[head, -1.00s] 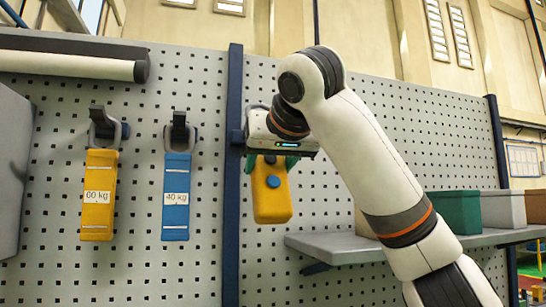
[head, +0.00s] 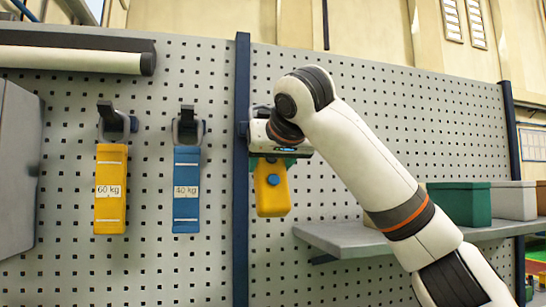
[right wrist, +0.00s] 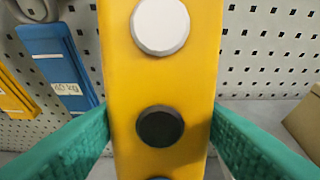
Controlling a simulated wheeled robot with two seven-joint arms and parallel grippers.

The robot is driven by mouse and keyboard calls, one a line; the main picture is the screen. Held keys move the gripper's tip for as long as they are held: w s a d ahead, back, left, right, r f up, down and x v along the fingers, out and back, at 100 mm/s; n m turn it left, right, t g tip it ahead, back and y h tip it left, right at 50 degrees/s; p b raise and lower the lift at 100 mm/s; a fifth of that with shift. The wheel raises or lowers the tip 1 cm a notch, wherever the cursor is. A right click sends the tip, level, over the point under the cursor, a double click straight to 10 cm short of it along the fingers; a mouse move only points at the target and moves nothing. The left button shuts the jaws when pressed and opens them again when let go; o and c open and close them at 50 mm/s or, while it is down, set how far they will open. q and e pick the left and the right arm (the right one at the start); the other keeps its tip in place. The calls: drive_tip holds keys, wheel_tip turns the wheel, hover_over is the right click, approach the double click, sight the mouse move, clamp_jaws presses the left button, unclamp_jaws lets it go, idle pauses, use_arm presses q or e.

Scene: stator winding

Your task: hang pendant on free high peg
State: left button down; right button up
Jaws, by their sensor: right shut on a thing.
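The pendant (head: 271,190) is a yellow box with round buttons. It hangs nearly upright below my right gripper (head: 280,158), in front of the pegboard just right of the dark blue post (head: 242,215). In the right wrist view the green fingers of my right gripper (right wrist: 160,122) are shut on both sides of the pendant (right wrist: 190,75), whose white and black buttons face the camera. A grey part shows behind the gripper; I cannot tell whether it is a peg. No clearly free peg shows. My left gripper is not in view.
A yellow 60 kg strap (head: 110,215) and a blue 40 kg strap (head: 186,215) hang from dark hooks on the pegboard (head: 60,200) at left. A grey shelf (head: 345,238) with a green bin (head: 460,204) stands at right.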

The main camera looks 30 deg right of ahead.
drive_tip(key=shift+w+d+r+p, duration=0.1)
drive_tip(key=shift+w+d+p, duration=0.1)
drive_tip(key=shift+w+p, duration=0.4)
drive_tip(key=shift+w+d+f+p, duration=0.1)
drive_tip(key=shift+w+d+p, duration=0.15)
drive_tip(key=shift+w, duration=0.6)
drive_tip(key=shift+w+d+r+p, duration=0.15)
drive_tip(key=shift+w+p, duration=0.35)
drive_tip(key=shift+w, duration=0.25)
drive_tip(key=shift+w+d+f+b, duration=0.1)
drive_tip(key=shift+w+f+b, duration=0.2)
drive_tip(key=shift+f, duration=0.25)
drive_tip(key=shift+w+f+b, duration=0.25)
drive_tip(key=shift+f, duration=0.25)
